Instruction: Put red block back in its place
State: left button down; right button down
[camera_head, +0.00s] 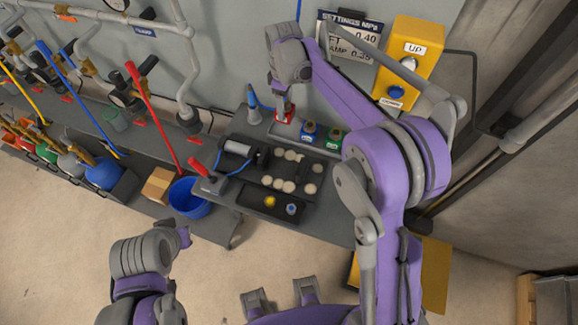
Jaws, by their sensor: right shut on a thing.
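The red block (284,116) is at the back of the grey bench, beside a blue block (309,132) and a green block (333,139). My right gripper (284,104) comes down from above and is shut on the red block. The red block is at the left end of this row; I cannot tell whether it touches the surface under it. My left arm is at the lower left over the floor, and its gripper (184,237) is small and partly turned away, so its jaws cannot be made out.
A dark tray (262,180) with several pale discs lies in front of the blocks. A blue cone-like tool (253,105) stands just left of the red block. A yellow control box (408,62) and a sign (348,40) are behind. A blue bucket (190,197) stands left.

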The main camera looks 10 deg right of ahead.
jog(key=shift+f+b, duration=1.6)
jog(key=shift+f, duration=1.4)
jog(key=shift+c, duration=0.2)
grip_release()
jog(key=shift+r+p, duration=2.7)
jog(key=shift+r, duration=2.4)
jog(key=shift+f, duration=0.1)
